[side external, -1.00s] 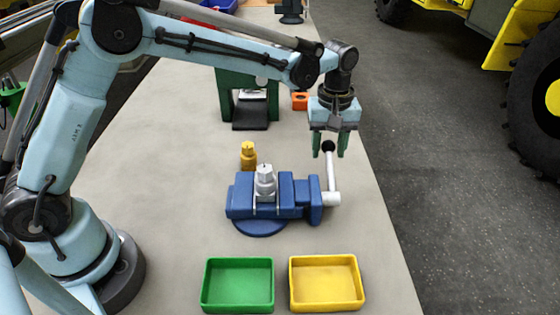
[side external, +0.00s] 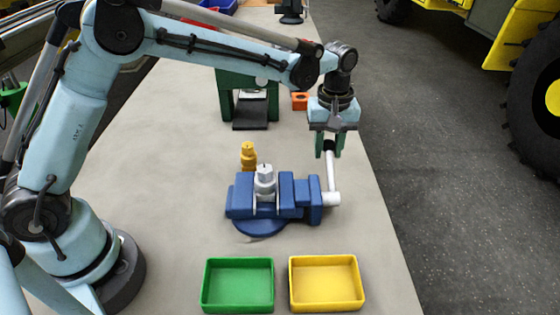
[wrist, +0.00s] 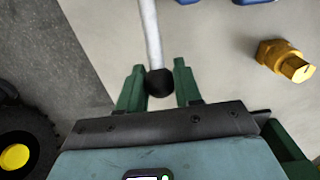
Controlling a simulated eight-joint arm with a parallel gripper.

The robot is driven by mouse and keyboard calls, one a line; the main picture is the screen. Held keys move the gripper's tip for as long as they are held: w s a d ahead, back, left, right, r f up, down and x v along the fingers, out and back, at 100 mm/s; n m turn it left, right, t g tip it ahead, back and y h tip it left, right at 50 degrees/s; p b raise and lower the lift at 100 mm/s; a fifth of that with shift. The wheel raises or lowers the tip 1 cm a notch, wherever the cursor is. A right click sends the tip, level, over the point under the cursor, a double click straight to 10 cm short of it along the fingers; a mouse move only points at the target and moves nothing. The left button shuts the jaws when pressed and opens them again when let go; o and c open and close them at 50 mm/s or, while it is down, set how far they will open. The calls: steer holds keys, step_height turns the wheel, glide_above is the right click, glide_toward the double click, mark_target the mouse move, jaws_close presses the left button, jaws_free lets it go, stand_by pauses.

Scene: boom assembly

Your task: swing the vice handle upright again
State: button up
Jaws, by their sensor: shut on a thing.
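The blue vice (side external: 297,196) stands on the bench. Its pale handle (side external: 331,175) rises from the white hub (side external: 331,199) at the vice's right end, nearly straight up the picture with a slight lean left. My gripper (side external: 330,147) points down from above with its green fingers on both sides of the handle's black knob. In the wrist view the black knob (wrist: 159,82) sits between the fingers, shut on it, and the pale rod (wrist: 150,35) runs away toward the top edge. A silvery fitting (side external: 264,182) is held in the vice.
A brass fitting (side external: 248,156) stands behind the vice, apart from my gripper. A green tray (side external: 237,308) and a yellow tray (side external: 327,307) lie in front. A green stand (side external: 226,92) and an orange block (side external: 300,101) are farther back. The bench's right edge is close to the handle.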

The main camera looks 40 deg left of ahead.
steer(key=shift+s+d+r, duration=0.25)
steer(key=shift+r, duration=0.2)
steer(key=shift+s+d+r, duration=0.2)
steer(key=shift+r, duration=0.35)
steer(key=shift+s+d+r, duration=0.6)
steer(key=shift+r, duration=0.1)
steer(key=o, duration=0.5)
steer(key=shift+o, duration=0.2)
steer(key=shift+w+a+f, duration=0.1)
steer(key=shift+w, duration=0.05)
steer(key=shift+w+a+f, duration=0.1)
steer(key=shift+a+f, duration=0.05)
